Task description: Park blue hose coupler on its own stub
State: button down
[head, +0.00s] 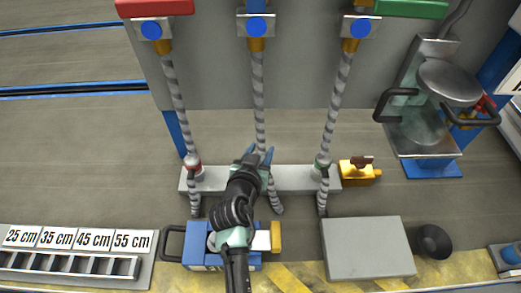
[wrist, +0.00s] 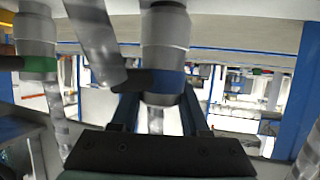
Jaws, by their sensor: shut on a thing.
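My gripper (head: 262,157) is at the middle of the grey bar (head: 295,178), with its fingers shut around the blue-banded coupler (wrist: 165,80). In the wrist view the coupler stands between the two fingers, in line with a grey cylinder (wrist: 165,30) above it. I cannot tell whether the two are joined. In the head view my gripper and arm hide the coupler. The middle ribbed hose (head: 259,100) runs down from the blue plate (head: 256,12) to behind my gripper. A slanting hose (wrist: 93,45) passes left of the coupler.
A red-banded coupler (head: 193,164) is left on the bar and a green-banded one (head: 322,162) right. A brass valve (head: 358,172) sits at the bar's right end. A blue case (head: 205,258), grey box (head: 367,247) and black bowl (head: 433,241) stand in front.

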jog(key=shift+f, duration=0.15)
jog(key=shift+c, duration=1.6)
grip_release()
jog(key=shift+s, duration=0.1)
jog(key=p+v, duration=0.2)
jog(key=v, duration=1)
jog(key=shift+s+a+p, duration=0.2)
jog(key=shift+s+p, duration=0.1)
jog(key=shift+p, duration=0.1)
